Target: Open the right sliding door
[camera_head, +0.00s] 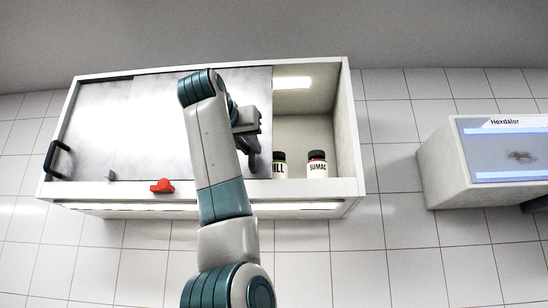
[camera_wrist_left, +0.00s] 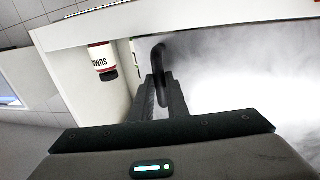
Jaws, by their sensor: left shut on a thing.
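The right sliding door (camera_head: 175,125) is a brushed grey metal panel on the white wall cabinet. It is partly slid left, and the cabinet's right end stands open. My left gripper (camera_head: 252,150) is at the door's right edge, shut on its black handle (camera_head: 253,164). The left wrist view shows the handle (camera_wrist_left: 158,50) between the dark fingers (camera_wrist_left: 160,98) and the bright door panel (camera_wrist_left: 235,70) beside it. My arm hides part of the door in the head view. My right gripper is out of view.
Two spice jars, one green-banded (camera_head: 280,168) and a red-banded sumac jar (camera_head: 317,166), stand in the open bay. The left door's black handle (camera_head: 57,160) is at far left. A red piece (camera_head: 162,186) sits on the lower rail. A screen unit (camera_head: 500,160) hangs at right.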

